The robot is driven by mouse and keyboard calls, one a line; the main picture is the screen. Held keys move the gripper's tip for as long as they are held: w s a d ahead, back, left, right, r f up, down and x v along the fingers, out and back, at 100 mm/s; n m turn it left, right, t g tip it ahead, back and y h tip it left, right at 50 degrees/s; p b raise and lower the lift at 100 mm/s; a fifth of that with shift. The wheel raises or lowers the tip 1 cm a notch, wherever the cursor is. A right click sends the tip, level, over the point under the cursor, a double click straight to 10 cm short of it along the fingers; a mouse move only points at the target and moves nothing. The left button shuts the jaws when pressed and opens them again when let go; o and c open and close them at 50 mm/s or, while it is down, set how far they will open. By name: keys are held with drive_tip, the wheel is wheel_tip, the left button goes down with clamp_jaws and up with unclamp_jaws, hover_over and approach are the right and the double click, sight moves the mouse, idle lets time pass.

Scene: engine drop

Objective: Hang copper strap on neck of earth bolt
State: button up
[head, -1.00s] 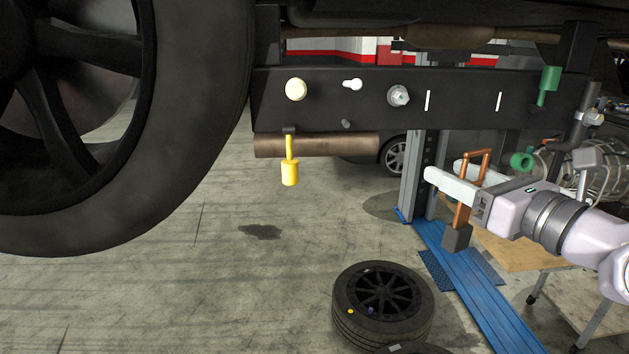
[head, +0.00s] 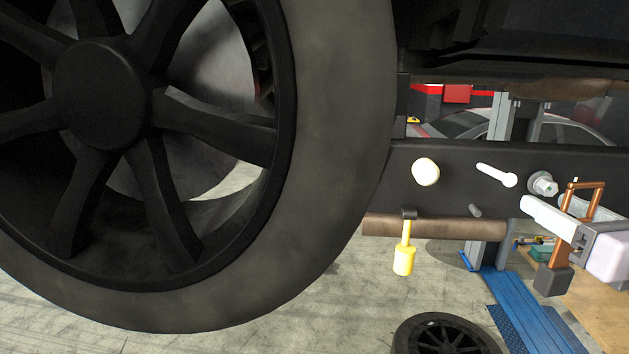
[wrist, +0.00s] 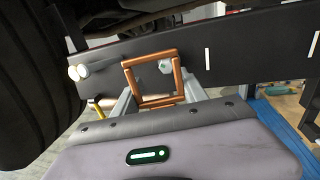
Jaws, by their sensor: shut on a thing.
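The copper strap (head: 598,204) is a rectangular copper loop with a dark block (head: 553,279) at its lower end. My gripper (head: 553,222) is shut on the strap, and the loop stands up above the fingers. In the wrist view the strap (wrist: 154,54) stands upright across the fingers. A pale pin with a rounded head and narrow shank (head: 497,174) sticks out of the dark beam and looks like the earth bolt. A silver hex bolt (head: 541,184) sits right of it and shows through the loop in the wrist view. The strap is apart from the pin.
The dark beam (head: 455,157) also bears a cream round knob (head: 425,172), a small grey peg (head: 475,211) and a hanging yellow piece (head: 404,260). A large car wheel (head: 340,130) fills the left. A loose wheel (head: 445,335) lies on the floor below.

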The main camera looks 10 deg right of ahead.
sight(547, 195)
drive_tip(key=shift+s, duration=0.15)
drive_tip(key=shift+w+d, duration=0.25)
drive_tip(key=shift+w, duration=0.85)
drive_tip(key=shift+w+d, duration=0.1)
drive_tip(key=shift+w, duration=0.2)
drive_tip(key=shift+w+d, duration=0.1)
drive_tip(key=shift+w, duration=0.45)
drive_tip(key=shift+r, duration=0.1)
drive_tip(key=shift+r, duration=0.15)
